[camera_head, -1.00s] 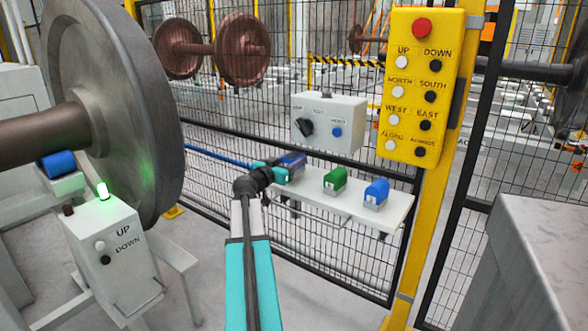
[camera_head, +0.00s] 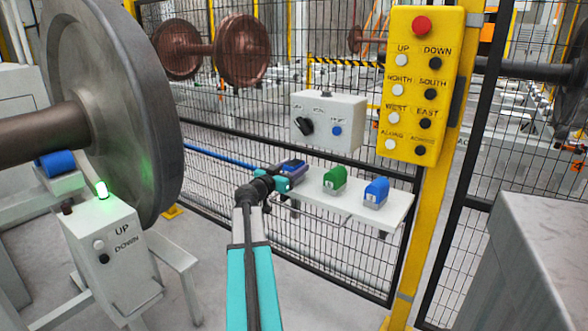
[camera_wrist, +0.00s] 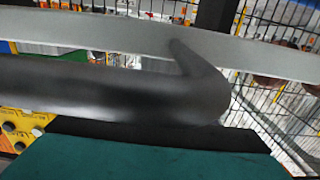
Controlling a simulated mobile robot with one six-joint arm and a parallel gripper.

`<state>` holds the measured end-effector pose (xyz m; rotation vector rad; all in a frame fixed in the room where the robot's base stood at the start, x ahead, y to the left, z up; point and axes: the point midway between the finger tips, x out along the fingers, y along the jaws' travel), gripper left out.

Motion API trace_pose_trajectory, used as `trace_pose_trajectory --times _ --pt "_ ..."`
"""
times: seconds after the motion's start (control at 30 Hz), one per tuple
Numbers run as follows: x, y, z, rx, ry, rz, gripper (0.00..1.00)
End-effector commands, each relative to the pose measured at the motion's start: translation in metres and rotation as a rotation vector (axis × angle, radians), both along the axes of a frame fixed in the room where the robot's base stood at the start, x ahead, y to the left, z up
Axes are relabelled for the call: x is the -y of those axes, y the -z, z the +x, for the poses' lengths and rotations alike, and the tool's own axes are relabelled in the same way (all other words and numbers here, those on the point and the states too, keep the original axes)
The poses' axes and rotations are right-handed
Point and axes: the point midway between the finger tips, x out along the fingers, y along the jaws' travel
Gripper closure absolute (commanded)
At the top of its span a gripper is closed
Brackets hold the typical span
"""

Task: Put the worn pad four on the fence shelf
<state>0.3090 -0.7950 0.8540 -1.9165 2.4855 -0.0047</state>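The fence shelf (camera_head: 330,205) is a white board on the mesh fence, in the middle of the head view. A dark blue and purple pad (camera_head: 291,168) is at its left end, beside the teal fingers of my gripper (camera_head: 283,183). I cannot tell if the pad rests on the shelf or is held, nor read a number on it. A green pad (camera_head: 335,178) and a blue pad (camera_head: 376,191) stand on the shelf to the right. The wrist view shows no pad clearly; a dark rounded part and a teal surface fill it.
A white switch box (camera_head: 345,110) hangs on the fence above the shelf. A yellow button pendant (camera_head: 424,85) is on the yellow post at right. A large steel wheel (camera_head: 125,95) and a white UP/DOWN box (camera_head: 112,255) stand at left. A grey block (camera_head: 530,240) fills the lower right.

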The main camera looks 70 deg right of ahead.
Motion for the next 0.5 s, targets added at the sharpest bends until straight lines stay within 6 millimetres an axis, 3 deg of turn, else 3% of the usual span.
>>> trace_pose_trajectory --times 0.5 --pt "0.0000 -0.0023 0.0000 0.000 0.000 0.000 0.41"
